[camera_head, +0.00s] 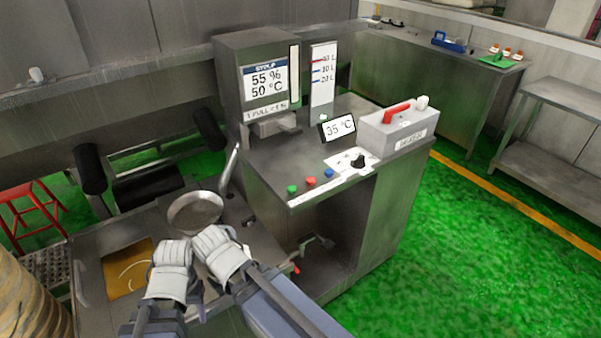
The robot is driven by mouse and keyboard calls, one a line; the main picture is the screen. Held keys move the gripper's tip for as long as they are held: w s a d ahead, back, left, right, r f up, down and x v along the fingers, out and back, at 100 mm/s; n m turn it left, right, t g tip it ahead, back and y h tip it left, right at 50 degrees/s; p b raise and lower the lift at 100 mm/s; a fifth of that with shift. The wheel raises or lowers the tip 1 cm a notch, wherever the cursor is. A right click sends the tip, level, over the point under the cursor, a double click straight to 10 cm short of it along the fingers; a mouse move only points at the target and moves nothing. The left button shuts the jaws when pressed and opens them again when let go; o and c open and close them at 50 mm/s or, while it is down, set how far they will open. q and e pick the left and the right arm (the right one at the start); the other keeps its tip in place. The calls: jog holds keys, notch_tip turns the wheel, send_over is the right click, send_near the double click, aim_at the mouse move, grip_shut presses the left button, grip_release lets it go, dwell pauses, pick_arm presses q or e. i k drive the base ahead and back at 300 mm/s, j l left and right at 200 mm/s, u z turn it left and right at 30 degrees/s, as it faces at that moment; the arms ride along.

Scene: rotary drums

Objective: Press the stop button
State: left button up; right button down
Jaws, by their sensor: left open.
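The control cabinet (345,190) has a row of three small buttons near its front edge: a green button (292,189), a red button (311,181) and a blue button (329,173). No label is readable on them, so I cannot tell for sure which is the stop button. My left gripper (172,250) is open, low and left of the buttons, clear of them. My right gripper (212,240) is close beside it, also left of and below the buttons. Its jaws are too unclear to judge. Neither gripper touches a button.
A round metal pan (195,212) sits just beyond my grippers. A black knob (358,161), a 35 °C display (338,127) and a grey box with a red handle (397,128) are on the cabinet top. A screen (265,83) stands behind. Green floor is free at right.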

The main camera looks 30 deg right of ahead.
aim_at(311, 182)
jog(key=l+u, duration=0.2)
jog(key=l, duration=1.25)
